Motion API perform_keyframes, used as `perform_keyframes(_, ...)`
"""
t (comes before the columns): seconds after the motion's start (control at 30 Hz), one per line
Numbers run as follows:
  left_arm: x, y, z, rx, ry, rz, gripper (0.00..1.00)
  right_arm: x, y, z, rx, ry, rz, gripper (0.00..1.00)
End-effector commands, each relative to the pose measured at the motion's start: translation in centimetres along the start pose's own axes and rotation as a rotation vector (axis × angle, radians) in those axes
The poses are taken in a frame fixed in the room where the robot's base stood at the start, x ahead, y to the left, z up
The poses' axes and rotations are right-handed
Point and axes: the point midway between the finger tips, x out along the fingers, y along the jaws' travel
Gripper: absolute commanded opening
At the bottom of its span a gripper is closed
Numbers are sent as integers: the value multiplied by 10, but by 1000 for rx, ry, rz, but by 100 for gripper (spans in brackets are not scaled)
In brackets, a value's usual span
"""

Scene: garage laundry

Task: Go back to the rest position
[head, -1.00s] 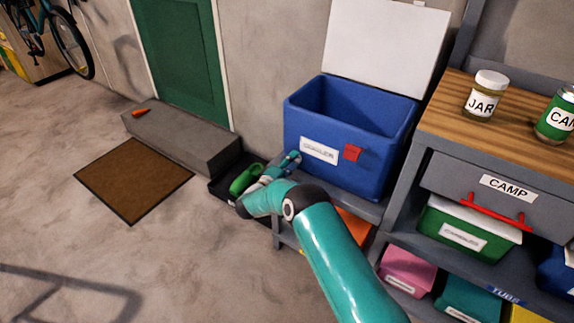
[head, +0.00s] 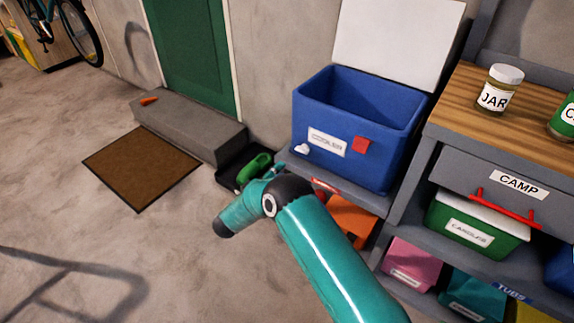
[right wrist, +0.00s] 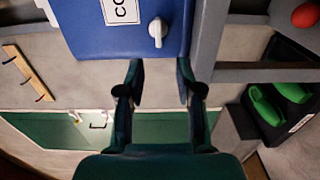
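The blue cooler (head: 390,165) stands on a low grey bench with its white lid (head: 400,40) raised. A red latch (head: 361,145) and a white knob (head: 303,148) are on its front. My right arm reaches in from below, and my right gripper (head: 275,170), partly hidden behind my wrist, is below and left of the cooler. In the right wrist view, the right gripper (right wrist: 158,75) has its fingers apart with nothing between them. The knob (right wrist: 157,30) is beyond the fingertips, on the cooler's face (right wrist: 85,35). My left gripper is not in view.
A black tray (head: 232,172) with green shoes (head: 253,170) lies close to my right gripper. The grey shelf unit (head: 460,160) with jar (head: 499,90) and tubs stands to the right. Floor by the brown mat (head: 140,170) is clear.

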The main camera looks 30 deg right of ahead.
Motion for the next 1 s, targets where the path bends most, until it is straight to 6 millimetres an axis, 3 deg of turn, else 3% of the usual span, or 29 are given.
perform_keyframes(0.17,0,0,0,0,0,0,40,-8,0,0,0,0,1,35)
perform_keyframes(0.63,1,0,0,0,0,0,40,-7,0,2,-1,-3,1,35)
perform_keyframes(0.77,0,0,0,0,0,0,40,8,4,11,7,-33,3,35)
perform_keyframes(0.87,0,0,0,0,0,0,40,26,9,32,-21,-49,0,35)
perform_keyframes(1.0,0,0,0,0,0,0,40,30,-15,38,-54,141,-91,35)
